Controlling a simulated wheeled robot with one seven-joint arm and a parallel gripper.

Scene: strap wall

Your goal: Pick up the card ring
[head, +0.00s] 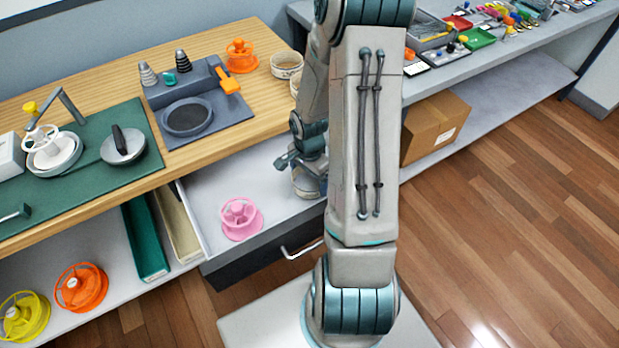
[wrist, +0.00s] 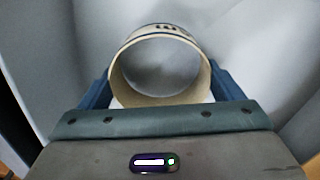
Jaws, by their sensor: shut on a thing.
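The card ring (wrist: 160,100) is a short cream tube with a dark blue line and dark marks on its outside. In the wrist view it sits between the two blue fingers of my gripper (wrist: 160,82), which is shut on it. In the head view my gripper (head: 300,160) points down into the open drawer, with the card ring (head: 306,184) at its fingertips, partly hidden by my arm. I cannot tell whether the ring touches the drawer floor.
The pulled-out drawer (head: 215,190) also holds a pink spool (head: 240,218). A similar cream ring (head: 286,65) stands on the wooden worktop (head: 230,135) above, near an orange spool (head: 240,56). A cardboard box (head: 433,125) stands on the lower shelf at right.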

